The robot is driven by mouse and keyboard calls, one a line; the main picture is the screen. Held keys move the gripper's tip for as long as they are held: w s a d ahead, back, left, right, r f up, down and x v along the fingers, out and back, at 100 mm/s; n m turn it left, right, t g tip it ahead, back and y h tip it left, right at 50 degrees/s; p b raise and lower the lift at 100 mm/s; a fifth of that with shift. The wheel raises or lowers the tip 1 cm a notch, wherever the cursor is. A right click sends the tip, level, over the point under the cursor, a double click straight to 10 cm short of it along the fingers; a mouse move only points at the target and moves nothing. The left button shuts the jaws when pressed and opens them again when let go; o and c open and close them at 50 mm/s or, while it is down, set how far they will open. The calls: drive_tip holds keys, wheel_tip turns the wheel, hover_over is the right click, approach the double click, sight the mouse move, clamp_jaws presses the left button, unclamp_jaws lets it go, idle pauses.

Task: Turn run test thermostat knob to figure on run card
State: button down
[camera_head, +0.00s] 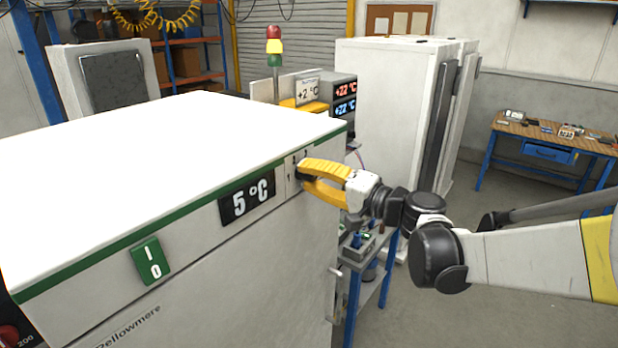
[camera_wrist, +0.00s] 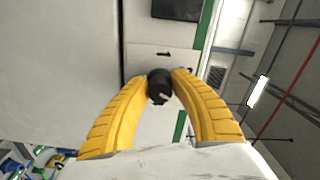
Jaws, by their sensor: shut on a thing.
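The thermostat knob (camera_wrist: 160,86) is black with a pale pointer mark, on the front panel of a white chest unit (camera_head: 180,136). My gripper (camera_head: 301,172) is shut on the knob; its yellow fingers touch it from both sides in the wrist view (camera_wrist: 161,80). In the head view the fingers mostly hide the knob. Left of the knob, a black display (camera_head: 247,198) on the panel reads 5 °C. The run card (camera_head: 307,90) is a white card behind the unit and reads +2 °C.
A green I/O switch (camera_head: 151,261) sits left on the panel. A blue cart (camera_head: 371,283) stands below my gripper. A workbench (camera_head: 550,136) is at the far right; floor between is open.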

idle(0.3)
drive_tip(key=c, duration=1.1)
unclamp_jaws()
drive_tip(key=v, duration=1.2)
